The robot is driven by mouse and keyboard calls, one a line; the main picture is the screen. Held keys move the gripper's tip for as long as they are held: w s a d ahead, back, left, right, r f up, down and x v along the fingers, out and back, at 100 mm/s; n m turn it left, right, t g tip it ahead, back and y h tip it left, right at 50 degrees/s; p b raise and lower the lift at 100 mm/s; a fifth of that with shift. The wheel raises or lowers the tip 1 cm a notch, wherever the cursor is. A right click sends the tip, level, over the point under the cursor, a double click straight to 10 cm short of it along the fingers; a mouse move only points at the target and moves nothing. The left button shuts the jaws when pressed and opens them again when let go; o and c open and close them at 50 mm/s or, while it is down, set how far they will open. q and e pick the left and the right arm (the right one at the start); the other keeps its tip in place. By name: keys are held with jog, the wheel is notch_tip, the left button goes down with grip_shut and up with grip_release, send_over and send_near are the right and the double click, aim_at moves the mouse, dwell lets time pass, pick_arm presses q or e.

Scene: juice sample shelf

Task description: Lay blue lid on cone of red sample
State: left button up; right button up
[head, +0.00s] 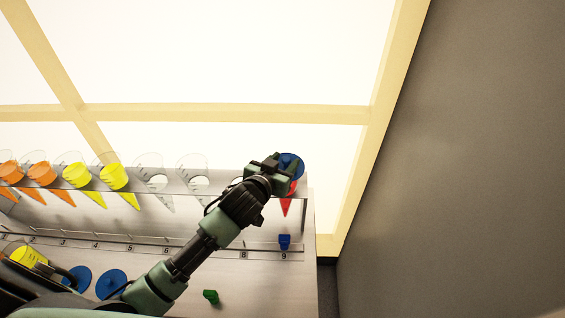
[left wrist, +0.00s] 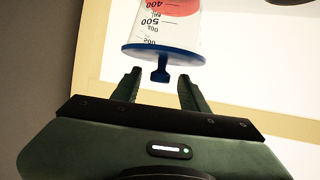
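The blue lid (head: 291,160) is at the top of the red sample's clear cone at the right end of the rack. In the left wrist view the lid (left wrist: 160,53) sits across the cone's wide rim and looks level with it. The red sample (head: 286,205) shows below the rack in the cone's tip, and its red (left wrist: 165,8) also shows through the marked wall in the left wrist view. My left gripper (left wrist: 160,82) is open, with the lid's knob between its fingertips and a gap on both sides. My right gripper is not in view.
Orange (head: 42,173) and yellow (head: 113,176) cones and empty ones stand leftward along the rack (head: 230,190). Blue lids (head: 111,284), a yellow container (head: 28,256) and a green cap (head: 211,297) are on the lower surface. A blue cap (head: 284,241) is below the red cone. A grey wall (head: 460,150) is at right.

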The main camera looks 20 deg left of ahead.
pick_arm(q)
jog(key=shift+r, duration=0.3)
jog(key=shift+s, duration=0.35)
jog(key=b+v, duration=0.2)
jog(key=v, duration=0.9)
jog(key=shift+b, duration=0.3)
jog(key=shift+s, duration=0.1)
